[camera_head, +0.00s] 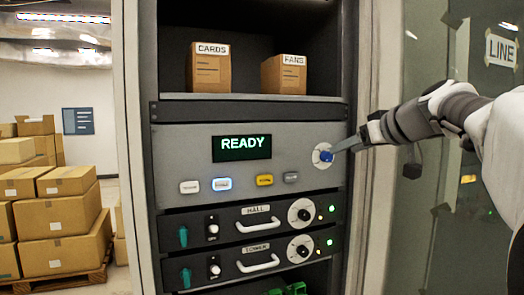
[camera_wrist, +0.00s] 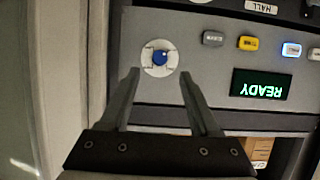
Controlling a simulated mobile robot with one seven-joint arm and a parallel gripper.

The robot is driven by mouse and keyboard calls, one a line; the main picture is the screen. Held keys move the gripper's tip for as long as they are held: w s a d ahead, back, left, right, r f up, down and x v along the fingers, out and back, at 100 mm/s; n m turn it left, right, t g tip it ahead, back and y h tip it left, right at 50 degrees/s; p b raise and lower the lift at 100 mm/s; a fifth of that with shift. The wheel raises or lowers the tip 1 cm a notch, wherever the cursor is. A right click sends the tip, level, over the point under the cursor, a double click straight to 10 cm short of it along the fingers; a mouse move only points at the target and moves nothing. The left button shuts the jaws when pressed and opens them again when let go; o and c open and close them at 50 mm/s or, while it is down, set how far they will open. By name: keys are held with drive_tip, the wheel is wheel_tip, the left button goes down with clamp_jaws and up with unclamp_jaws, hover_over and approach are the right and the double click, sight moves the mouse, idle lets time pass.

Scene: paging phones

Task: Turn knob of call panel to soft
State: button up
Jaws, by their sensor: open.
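The call panel (camera_head: 185,145) is a grey rack unit with a green "READY" display (camera_head: 242,148); the display also shows upside down in the wrist view (camera_wrist: 260,89). Its knob (camera_head: 326,156) is blue on a round white dial at the panel's right. In the wrist view the knob (camera_wrist: 160,58) lies beyond my open fingertips, roughly between them and a little left of centre. My gripper (camera_wrist: 162,75) is open and empty. In the head view my gripper (camera_head: 345,145) comes from the right with its tips close to the knob; I cannot tell if they touch. The dial's marks are too small to read.
Several buttons (camera_head: 222,184) line the panel's lower edge. Below are "HALL" (camera_head: 256,209) and "TOWER" (camera_head: 256,247) units with handles and dials. Boxes "CARDS" (camera_head: 209,72) and "FANS" (camera_head: 284,75) sit on the shelf above. The cabinet's right post (camera_head: 372,60) stands near my arm.

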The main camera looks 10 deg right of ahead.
sight(329, 156)
drive_tip(key=p+x, duration=0.1)
drive_tip(key=x, duration=0.6)
drive_tip(key=shift+s, duration=0.1)
clamp_jaws()
